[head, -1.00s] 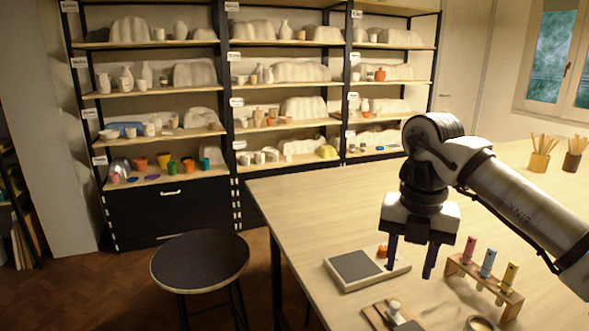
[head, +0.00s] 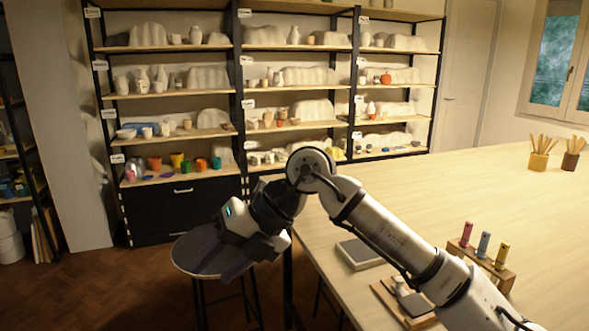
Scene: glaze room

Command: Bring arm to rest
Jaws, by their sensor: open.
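My arm reaches in from the lower right across the left end of the wooden table (head: 440,200). My gripper (head: 218,266) hangs past the table's left edge, in front of the round dark stool (head: 195,255), pointing down and to the left. Its two dark fingers stand apart, and nothing shows between them. The gripper and wrist hide part of the stool's seat.
On the table lie a grey-topped flat device (head: 358,253), a small board (head: 405,306) and a rack of colored tubes (head: 490,272), close to my arm. Two brush pots (head: 538,161) stand at the back right. Pottery shelves (head: 175,134) line the wall. The table's middle is clear.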

